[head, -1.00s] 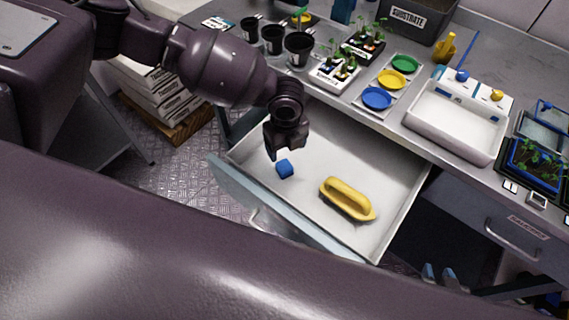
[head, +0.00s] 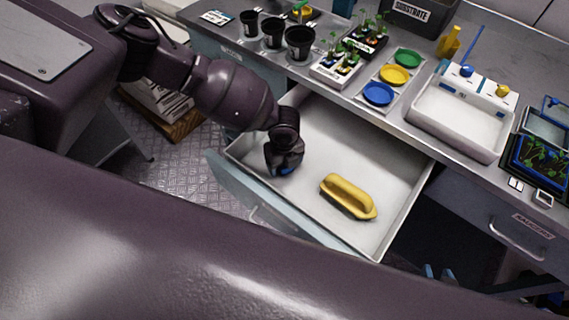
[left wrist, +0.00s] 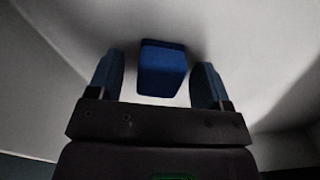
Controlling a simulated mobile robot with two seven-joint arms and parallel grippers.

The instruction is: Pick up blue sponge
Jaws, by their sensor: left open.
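The blue sponge (left wrist: 162,70), a small block, lies in the open white drawer. In the left wrist view it sits between and slightly beyond the two fingertips, with a gap on each side. My left gripper (left wrist: 158,85) is open and empty. In the head view my left gripper (head: 285,168) points down into the drawer's left part and hides most of the sponge. My right gripper (head: 441,273) shows only its fingertips, apart, at the lower right, outside the drawer.
The bench edge above holds black pots (head: 300,42), a seedling tray, coloured dishes (head: 378,94) and a white basin (head: 460,118). The drawer's far right floor is clear.

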